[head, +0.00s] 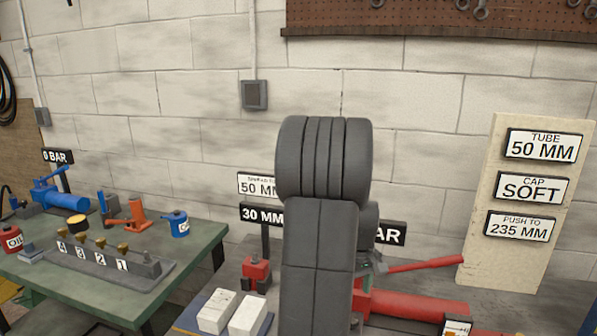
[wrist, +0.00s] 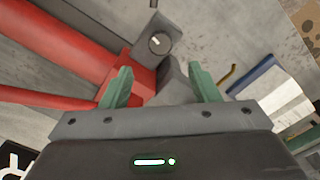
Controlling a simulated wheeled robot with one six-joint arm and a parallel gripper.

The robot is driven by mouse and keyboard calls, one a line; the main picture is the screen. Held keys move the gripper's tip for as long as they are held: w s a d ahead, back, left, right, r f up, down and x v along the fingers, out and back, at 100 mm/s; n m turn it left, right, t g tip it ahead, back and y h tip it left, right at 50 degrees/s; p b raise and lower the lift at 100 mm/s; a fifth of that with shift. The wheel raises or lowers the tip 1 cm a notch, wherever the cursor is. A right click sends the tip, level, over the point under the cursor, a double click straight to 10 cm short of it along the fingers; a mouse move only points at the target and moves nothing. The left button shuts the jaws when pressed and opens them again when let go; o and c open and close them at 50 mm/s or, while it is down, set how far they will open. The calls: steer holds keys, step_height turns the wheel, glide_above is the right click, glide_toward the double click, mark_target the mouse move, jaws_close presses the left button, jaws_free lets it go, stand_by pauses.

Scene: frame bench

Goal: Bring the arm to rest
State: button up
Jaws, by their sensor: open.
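My arm stands upright in the middle of the head view and hides part of the bench behind it. My gripper (wrist: 161,87) shows in the wrist view with its two green fingers apart. I see nothing held between them. A red cylinder-shaped tool (head: 405,304) with a red lever (head: 425,264) lies on the bench right of my arm. In the wrist view, red bodies (wrist: 60,40) and a grey block with a round knob (wrist: 157,42) lie beyond the fingers. I cannot tell whether the fingers touch anything.
White blocks (head: 248,316) lie left of my arm, near a small red tool (head: 256,272). A sign board (head: 480,262) stands at right.

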step_height(320, 180, down, 10)
steer(key=shift+r+m, duration=0.15)
steer(key=shift+m, duration=0.35)
steer(key=shift+r+m, duration=0.1)
steer(key=shift+m, duration=0.6)
steer(key=m+p, duration=0.1)
steer(key=m, duration=0.4)
steer(key=shift+m, duration=0.3)
steer(key=m+p, duration=0.1)
steer(key=m, duration=0.2)
steer(key=shift+m, duration=0.4)
steer(key=m+p, duration=0.1)
steer(key=m, duration=0.3)
steer(key=shift+r, duration=0.4)
